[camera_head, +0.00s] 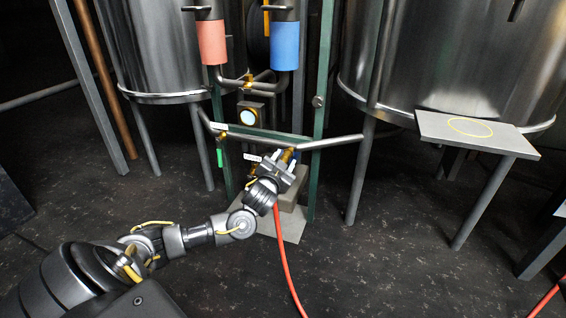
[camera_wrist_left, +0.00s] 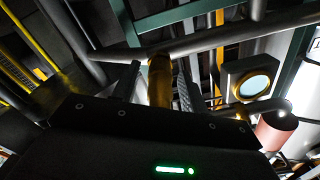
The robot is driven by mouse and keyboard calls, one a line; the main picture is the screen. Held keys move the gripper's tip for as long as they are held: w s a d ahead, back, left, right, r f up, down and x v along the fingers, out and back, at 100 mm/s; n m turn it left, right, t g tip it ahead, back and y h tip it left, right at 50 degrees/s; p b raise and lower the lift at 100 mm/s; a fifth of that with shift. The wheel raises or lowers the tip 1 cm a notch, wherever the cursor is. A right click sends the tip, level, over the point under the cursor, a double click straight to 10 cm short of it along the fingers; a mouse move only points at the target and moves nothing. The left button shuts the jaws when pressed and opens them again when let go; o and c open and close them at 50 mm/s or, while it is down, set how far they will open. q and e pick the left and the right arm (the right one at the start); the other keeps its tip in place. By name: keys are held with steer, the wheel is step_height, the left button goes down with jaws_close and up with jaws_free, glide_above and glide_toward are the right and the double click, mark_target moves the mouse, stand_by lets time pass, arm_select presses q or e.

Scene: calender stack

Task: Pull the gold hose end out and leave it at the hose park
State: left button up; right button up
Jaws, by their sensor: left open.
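The gold hose end (camera_head: 287,155) meets the grey pipe at the middle of the head view, partly hidden by my left gripper (camera_head: 281,167). In the left wrist view the gold hose end (camera_wrist_left: 160,80) stands between the two dark fingers of my open left gripper. Whether either finger touches it I cannot tell. A red-orange hose (camera_head: 284,245) hangs from beside the gripper down to the floor. A grey stand (camera_head: 445,128) with a yellow ring (camera_head: 470,127) on its bare top is at the right; no label shows it as the hose park. My right gripper is out of view.
Steel tanks (camera_head: 455,55) stand left and right behind the pipework. A green frame post (camera_head: 320,130), a round gauge (camera_head: 248,117) and a green-handled part (camera_head: 220,157) are close to my left gripper. The dark floor (camera_head: 390,260) at front right is mostly clear.

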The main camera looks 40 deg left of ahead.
arm_select(q)
steer(key=shift+c, duration=0.4)
jaws_close()
steer(key=shift+s, duration=0.1)
steer(key=shift+p+v, duration=1.4)
steer(key=shift+s+d+p, duration=0.25)
steer(key=shift+s+p, duration=0.2)
steer(key=shift+s, duration=0.1)
